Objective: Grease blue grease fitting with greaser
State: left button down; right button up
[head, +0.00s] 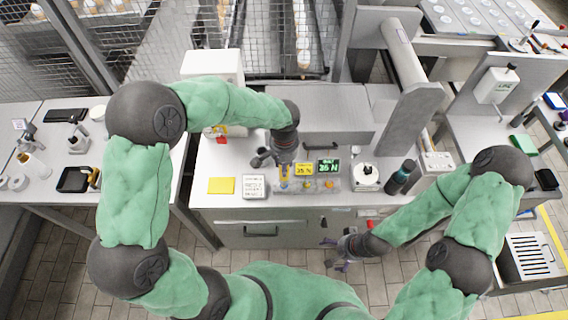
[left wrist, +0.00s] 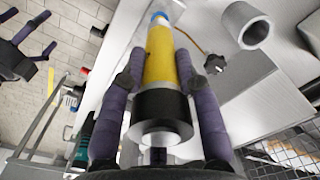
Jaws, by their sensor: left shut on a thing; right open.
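My left gripper (head: 284,168) is shut on the greaser, a yellow cylinder with a black collar (left wrist: 162,60), and holds it over the front of the workbench. The greaser also shows as a thin yellow shape in the head view (head: 284,174). At its far end is a small blue part, the blue grease fitting or a blue tip (left wrist: 159,17); I cannot tell which, or whether anything touches. My right gripper (head: 341,258) is open and empty in front of the bench's front edge; it also shows in the left wrist view (left wrist: 28,48).
A grey plate with orange fittings (head: 331,184) lies beside the greaser. A yellow pad (head: 221,185) and white box (head: 254,186) lie to the left. A dark bottle (head: 400,177) and round white device (head: 366,177) stand to the right.

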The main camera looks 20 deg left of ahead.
pick_arm(q)
jog(key=shift+r, duration=0.1)
dwell(0.4)
jog(key=shift+r+p, duration=2.15)
jog(key=shift+r, duration=0.8)
